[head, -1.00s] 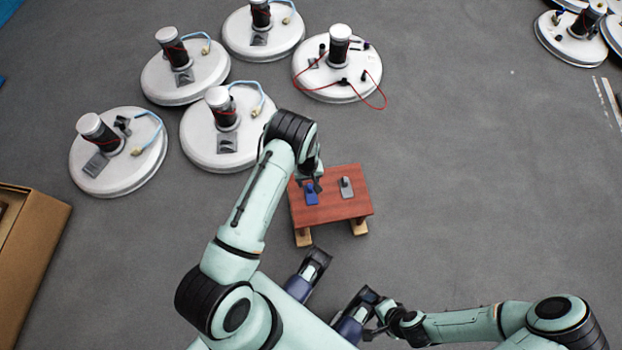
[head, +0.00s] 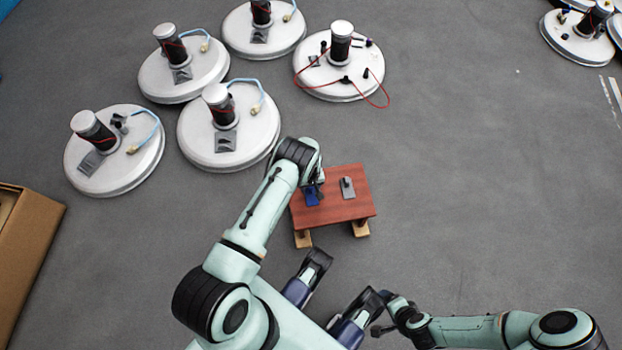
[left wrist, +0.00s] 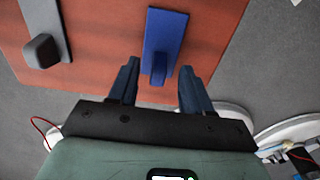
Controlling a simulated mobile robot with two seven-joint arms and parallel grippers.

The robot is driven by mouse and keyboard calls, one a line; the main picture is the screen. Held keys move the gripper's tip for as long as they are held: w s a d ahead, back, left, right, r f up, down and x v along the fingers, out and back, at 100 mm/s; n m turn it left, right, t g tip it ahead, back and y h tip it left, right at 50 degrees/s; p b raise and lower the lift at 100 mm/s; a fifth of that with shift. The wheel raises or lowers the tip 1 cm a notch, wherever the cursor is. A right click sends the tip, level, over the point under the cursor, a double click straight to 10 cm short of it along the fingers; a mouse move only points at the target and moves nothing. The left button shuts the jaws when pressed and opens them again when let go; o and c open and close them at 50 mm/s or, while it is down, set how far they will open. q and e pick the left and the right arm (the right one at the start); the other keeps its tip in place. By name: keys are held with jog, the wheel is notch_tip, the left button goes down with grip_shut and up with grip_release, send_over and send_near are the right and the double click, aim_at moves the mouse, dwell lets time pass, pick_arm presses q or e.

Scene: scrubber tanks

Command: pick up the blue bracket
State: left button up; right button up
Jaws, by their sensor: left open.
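The blue bracket (head: 312,198) lies on the left part of a small reddish-brown table (head: 335,212). In the left wrist view the blue bracket (left wrist: 163,45) is a flat plate with a raised tab at its near end. My left gripper (left wrist: 157,82) is open, its two fingers on either side of the tab in the picture; I cannot tell whether they touch it. In the head view my left gripper (head: 315,188) is over the bracket and partly hidden by the wrist. My right gripper (head: 382,315) is low in the head view, away from the table; its jaws are unclear.
A grey bracket (head: 347,187) lies on the table to the right of the blue one. Several white round tanks (head: 230,128) stand behind and left of the table. A cardboard box (head: 25,255) is at the left edge.

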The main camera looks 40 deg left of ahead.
pick_arm(q)
jog(key=shift+f, duration=0.65)
jog(key=shift+r, duration=0.1)
grip_shut()
